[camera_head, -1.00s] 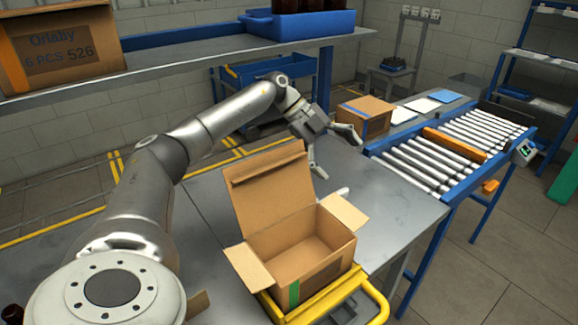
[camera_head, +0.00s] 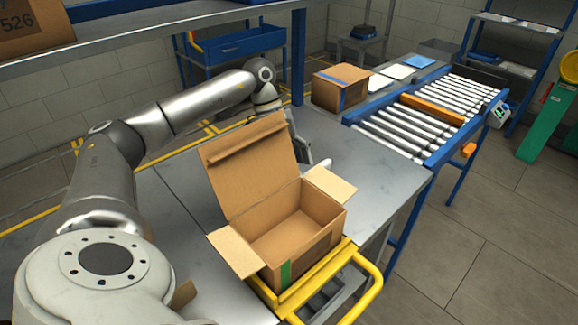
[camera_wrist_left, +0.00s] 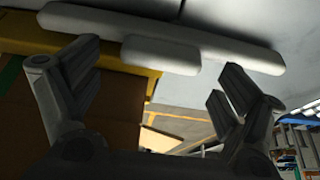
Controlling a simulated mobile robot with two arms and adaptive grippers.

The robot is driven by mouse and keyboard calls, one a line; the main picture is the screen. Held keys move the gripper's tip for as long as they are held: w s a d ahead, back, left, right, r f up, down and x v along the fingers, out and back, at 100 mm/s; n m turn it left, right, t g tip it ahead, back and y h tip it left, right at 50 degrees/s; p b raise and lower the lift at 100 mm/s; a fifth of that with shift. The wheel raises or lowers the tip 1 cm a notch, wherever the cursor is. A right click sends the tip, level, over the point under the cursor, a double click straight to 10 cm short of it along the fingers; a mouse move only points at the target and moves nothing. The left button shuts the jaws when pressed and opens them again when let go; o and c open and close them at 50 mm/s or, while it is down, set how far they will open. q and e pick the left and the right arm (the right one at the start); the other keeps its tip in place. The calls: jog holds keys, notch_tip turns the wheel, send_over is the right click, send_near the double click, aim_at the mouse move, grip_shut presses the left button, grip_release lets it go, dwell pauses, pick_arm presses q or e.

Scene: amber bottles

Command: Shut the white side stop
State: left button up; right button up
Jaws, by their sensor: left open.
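The white side stop (camera_wrist_left: 165,32) shows in the left wrist view as a long pale bar with a shorter pad, across the top of the picture. In the head view only a small pale piece of it (camera_head: 325,163) shows behind the open carton (camera_head: 297,240). My left gripper (camera_wrist_left: 158,92) is open, with its fingers spread and nothing between them, close to the stop. In the head view the carton's raised flap hides most of this gripper. I cannot tell whether a finger touches the stop. My right gripper is not in view.
The carton stands with its flaps open by a yellow frame (camera_head: 370,287) on the grey table (camera_head: 372,165). A roller conveyor (camera_head: 425,125) and a closed carton (camera_head: 340,88) are behind to the right. A shelf (camera_head: 160,35) spans the back left.

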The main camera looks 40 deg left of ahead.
pick_arm(q)
jog(key=shift+x, duration=1.25)
jog(key=c, duration=1.4)
jog(key=shift+c, duration=0.3)
